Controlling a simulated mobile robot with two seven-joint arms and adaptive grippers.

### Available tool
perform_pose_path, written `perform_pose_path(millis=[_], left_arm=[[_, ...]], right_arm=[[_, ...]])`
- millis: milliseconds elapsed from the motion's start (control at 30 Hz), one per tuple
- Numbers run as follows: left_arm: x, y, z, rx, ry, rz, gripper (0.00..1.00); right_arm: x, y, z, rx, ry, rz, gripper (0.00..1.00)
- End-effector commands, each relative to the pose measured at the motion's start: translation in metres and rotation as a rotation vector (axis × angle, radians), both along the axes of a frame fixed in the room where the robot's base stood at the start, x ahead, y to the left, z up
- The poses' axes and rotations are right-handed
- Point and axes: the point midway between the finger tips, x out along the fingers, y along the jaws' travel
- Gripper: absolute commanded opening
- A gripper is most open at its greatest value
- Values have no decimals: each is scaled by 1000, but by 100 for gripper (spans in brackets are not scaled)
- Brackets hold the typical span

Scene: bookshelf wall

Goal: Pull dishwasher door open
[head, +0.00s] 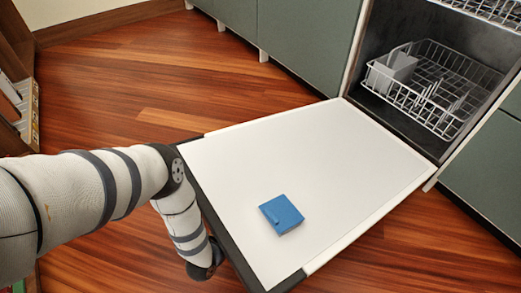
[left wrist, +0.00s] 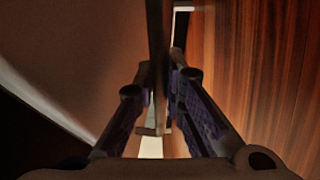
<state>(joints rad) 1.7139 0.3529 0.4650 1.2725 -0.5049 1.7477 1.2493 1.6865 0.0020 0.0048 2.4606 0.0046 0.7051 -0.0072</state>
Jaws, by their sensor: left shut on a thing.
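The dishwasher door (head: 320,165) is folded down and lies nearly flat in the head view, its white inner face up. A blue box-like piece (head: 281,214) sits on that face. My left arm comes in from the left and bends down beside the door's dark outer edge; its gripper is hidden there. In the left wrist view my left gripper (left wrist: 160,85) has its two fingers on either side of a thin dark bar (left wrist: 157,45), which looks like the door's handle or edge. My right gripper is not in view.
The dishwasher's dark interior is open at the upper right, with a white wire rack (head: 440,85) inside. Grey-green cabinets (head: 305,38) stand beside it. The wooden floor (head: 130,75) left of the door is clear. A shelf (head: 20,100) stands at the far left.

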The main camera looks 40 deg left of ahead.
Motion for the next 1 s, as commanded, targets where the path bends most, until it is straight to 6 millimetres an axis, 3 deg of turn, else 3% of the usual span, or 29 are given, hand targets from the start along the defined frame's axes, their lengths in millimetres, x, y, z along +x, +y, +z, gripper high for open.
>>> perform_pose_path(millis=[500,533,600,900,1000], left_arm=[[1,1,-7,2,0,1,0],[1,1,-7,2,0,1,15],[0,1,-7,2,-1,1,31],[-1,0,-8,1,0,1,32],[-12,0,-8,1,4,0,32]], right_arm=[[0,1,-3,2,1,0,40],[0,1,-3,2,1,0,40],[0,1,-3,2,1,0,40],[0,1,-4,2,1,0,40],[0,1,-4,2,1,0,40]])
